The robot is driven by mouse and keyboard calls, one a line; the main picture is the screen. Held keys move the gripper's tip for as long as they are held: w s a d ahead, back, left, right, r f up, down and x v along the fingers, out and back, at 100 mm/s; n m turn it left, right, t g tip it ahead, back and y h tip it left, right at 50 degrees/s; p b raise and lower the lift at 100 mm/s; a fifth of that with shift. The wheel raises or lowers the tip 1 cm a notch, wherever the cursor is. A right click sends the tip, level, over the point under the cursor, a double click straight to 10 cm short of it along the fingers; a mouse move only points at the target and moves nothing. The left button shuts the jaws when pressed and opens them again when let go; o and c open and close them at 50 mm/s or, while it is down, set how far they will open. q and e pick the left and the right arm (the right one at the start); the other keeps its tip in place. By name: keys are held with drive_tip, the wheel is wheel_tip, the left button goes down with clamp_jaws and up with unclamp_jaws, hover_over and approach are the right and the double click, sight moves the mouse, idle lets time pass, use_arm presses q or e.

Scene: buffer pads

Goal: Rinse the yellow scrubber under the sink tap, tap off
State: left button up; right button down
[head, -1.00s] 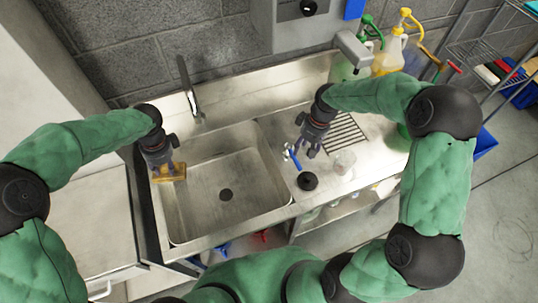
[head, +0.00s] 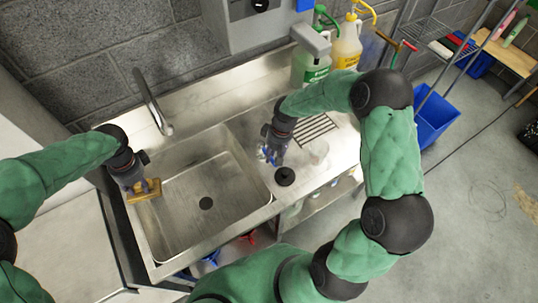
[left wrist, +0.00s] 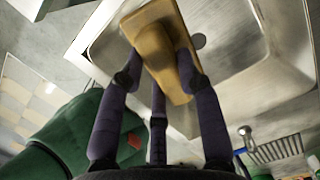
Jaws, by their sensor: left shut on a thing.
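The yellow scrubber (head: 144,192) is a tan-yellow block held over the left edge of the sink basin (head: 230,195). My left gripper (head: 140,186) is shut on it, and the left wrist view shows the fingers on both sides of the scrubber (left wrist: 155,42). The sink tap (head: 152,100) is a grey curved spout behind the basin, to the right of the scrubber in the head view. No water shows from it. My right gripper (head: 271,153) is at the right rim of the basin, by a small blue item; its finger gap is unclear.
A black round piece (head: 285,176) and a clear container (head: 318,152) stand on the right counter beside a slotted drain area (head: 312,130). A green-topped bottle (head: 310,68) and a yellow bottle (head: 347,45) stand behind.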

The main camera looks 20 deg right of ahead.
drive_tip(key=shift+d, duration=0.1)
idle(0.3)
drive_tip(key=n, duration=0.1)
drive_tip(key=d+n, duration=0.1)
drive_tip(key=n, duration=0.1)
drive_tip(key=shift+w+d+g, duration=0.25)
drive_tip(key=shift+w+g, duration=0.05)
drive_tip(key=shift+w, duration=0.05)
drive_tip(key=d+n, duration=0.1)
drive_tip(key=w+n+p, duration=0.1)
drive_tip(key=n, duration=0.1)
drive_tip(key=shift+w+d+n+g+h, duration=0.25)
drive_tip(key=shift+d+n+g+h, duration=0.05)
drive_tip(key=shift+d, duration=0.05)
drive_tip(key=n, duration=0.1)
drive_tip(key=w+d+n, duration=0.1)
drive_tip(key=n, duration=0.1)
drive_tip(key=shift+w+d, duration=0.1)
drive_tip(key=shift+w, duration=0.2)
drive_tip(key=shift+w+d+n+g+h, duration=0.2)
drive_tip(key=shift+w+n, duration=0.15)
drive_tip(key=shift+n, duration=0.25)
drive_tip(key=shift+w+d+n+g+h, duration=0.1)
drive_tip(key=shift+w+n+h, duration=0.15)
drive_tip(key=shift+n, duration=0.35)
drive_tip(key=shift+w, duration=0.1)
drive_tip(key=c, duration=1)
unclamp_jaws()
drive_tip(key=shift+r, duration=0.1)
